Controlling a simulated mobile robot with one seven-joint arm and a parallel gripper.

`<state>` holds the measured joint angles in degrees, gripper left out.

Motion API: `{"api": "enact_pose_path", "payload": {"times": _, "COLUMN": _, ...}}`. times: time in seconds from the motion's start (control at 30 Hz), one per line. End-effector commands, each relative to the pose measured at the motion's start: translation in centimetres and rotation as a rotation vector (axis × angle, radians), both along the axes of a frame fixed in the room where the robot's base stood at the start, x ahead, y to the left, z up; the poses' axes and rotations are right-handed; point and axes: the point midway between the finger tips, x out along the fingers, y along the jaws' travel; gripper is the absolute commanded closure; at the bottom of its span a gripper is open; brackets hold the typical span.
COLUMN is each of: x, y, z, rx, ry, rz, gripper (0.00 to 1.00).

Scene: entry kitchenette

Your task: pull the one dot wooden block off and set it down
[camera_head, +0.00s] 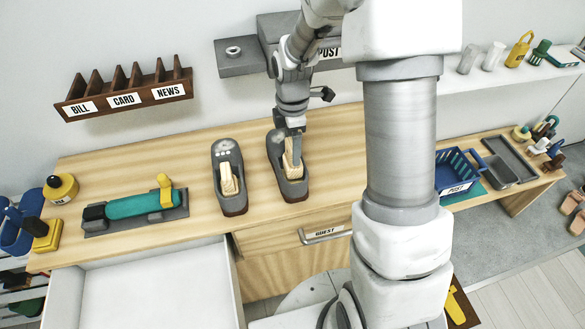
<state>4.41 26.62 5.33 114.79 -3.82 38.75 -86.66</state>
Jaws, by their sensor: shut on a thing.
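Two dark grey slippers-shaped holders stand side by side on the wooden counter, each with a pale wooden block in it. The left holder (232,201) has white dots near its top end and its wooden block (228,179) sits in the hollow, untouched. The right holder (293,192) has its wooden block (291,170) under my gripper (293,150). My gripper points down and is shut on the upper part of that block, which still appears within the holder.
An open white drawer (147,289) juts out at the front left. A teal tool on a grey base (136,208) and a yellow bottle (61,188) stand left on the counter. A blue basket (459,170) is at right. Bare counter (335,165) lies right of the holders.

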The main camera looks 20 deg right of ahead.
Motion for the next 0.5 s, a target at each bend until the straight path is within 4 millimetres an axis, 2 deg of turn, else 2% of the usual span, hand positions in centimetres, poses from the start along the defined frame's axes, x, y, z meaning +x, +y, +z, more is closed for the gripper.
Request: {"api": "enact_pose_path", "payload": {"times": 0.5, "x": 0.0, "y": 0.0, "z": 1.7, "rx": 0.000, "ry": -0.001, "rz": -0.001, "gripper": 1.00}}
